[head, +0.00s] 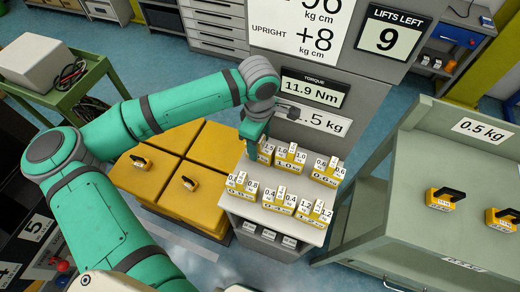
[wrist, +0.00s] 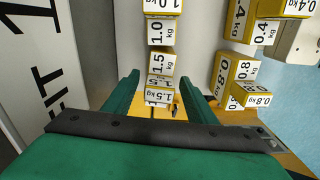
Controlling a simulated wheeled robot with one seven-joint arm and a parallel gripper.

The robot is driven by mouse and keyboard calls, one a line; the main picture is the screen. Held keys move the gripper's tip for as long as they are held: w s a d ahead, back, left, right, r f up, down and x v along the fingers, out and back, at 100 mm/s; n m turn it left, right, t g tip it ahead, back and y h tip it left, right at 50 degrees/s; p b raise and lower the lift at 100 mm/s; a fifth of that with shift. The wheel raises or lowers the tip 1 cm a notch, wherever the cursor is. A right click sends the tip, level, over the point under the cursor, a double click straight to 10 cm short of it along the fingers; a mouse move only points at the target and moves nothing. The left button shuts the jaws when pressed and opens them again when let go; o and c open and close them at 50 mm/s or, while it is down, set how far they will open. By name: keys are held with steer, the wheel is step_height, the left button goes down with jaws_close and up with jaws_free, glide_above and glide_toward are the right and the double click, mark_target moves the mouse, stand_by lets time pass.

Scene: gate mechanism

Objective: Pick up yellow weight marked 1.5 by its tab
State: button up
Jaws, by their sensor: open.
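The yellow weight marked 1.5 (head: 266,151) stands at the back left of the white stand's top in the head view, partly hidden by my gripper (head: 254,140). In the wrist view the 1.5 weight (wrist: 161,96) shows its white labelled faces between the two green fingers of my gripper (wrist: 160,76). The fingers are open, one on each side of it, with gaps visible. I cannot tell how deep the tab sits between them.
A 1.0 weight (wrist: 160,31) stands close beyond the 1.5 weight. Several other yellow weights, including a 0.8 (wrist: 243,71), share the white stand (head: 262,214). A grey panel (head: 320,122) rises behind. Large yellow blocks (head: 142,178) lie left; a green-grey cart (head: 420,215) stands right.

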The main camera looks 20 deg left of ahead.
mark_target(260, 151)
steer(key=shift+d+f, duration=0.1)
steer(key=shift+f, duration=2.2)
jaws_close()
steer(key=shift+w+r, duration=0.1)
